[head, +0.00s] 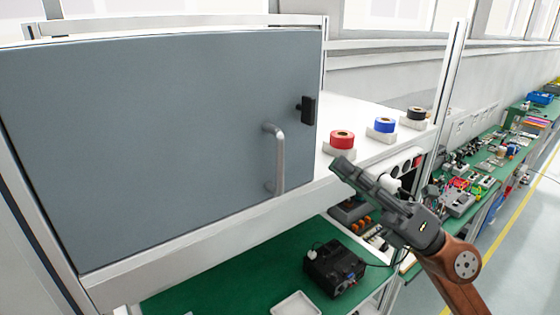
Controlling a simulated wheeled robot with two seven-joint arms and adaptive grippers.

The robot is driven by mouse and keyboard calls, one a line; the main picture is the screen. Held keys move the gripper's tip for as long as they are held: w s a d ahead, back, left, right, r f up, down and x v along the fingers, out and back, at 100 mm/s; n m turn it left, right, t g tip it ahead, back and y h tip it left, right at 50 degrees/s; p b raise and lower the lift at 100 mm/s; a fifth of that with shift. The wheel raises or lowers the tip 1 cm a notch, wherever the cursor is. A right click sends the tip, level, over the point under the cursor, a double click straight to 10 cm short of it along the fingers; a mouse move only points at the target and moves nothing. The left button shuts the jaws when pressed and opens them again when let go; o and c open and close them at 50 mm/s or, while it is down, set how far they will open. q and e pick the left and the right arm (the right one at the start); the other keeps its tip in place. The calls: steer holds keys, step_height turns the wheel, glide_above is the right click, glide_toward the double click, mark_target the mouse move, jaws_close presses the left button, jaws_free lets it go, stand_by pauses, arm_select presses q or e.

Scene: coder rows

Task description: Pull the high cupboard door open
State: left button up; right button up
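The high cupboard door (150,130) is a large flat grey-blue panel filling the left of the head view. It looks closed against its white frame. A silver bar handle (279,165) stands upright near its lower right corner. A black latch-like block (307,109) sits at the door's right edge, above the handle. My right gripper (342,167) is to the right of the handle, apart from it, with its fingers pointing up and left. I see the fingers from the side, so their opening is unclear. My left gripper is out of view.
Below is a green bench (215,275) with a black device (332,268) and a white tray (297,304). A white post (449,75) rises behind my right gripper.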

mark_target(280, 187)
steer(key=s+a+r+n+g+h, duration=0.3)
steer(key=s+a+n+h, duration=0.25)
steer(key=n, duration=0.25)
steer(key=p+x, duration=0.1)
steer(key=x, duration=0.2)
steer(key=w+p+x, duration=0.1)
steer(key=p+x, duration=0.1)
steer(key=x, duration=0.2)
steer(key=shift+d+f, duration=0.1)
steer(key=shift+d, duration=0.1)
jaws_close()
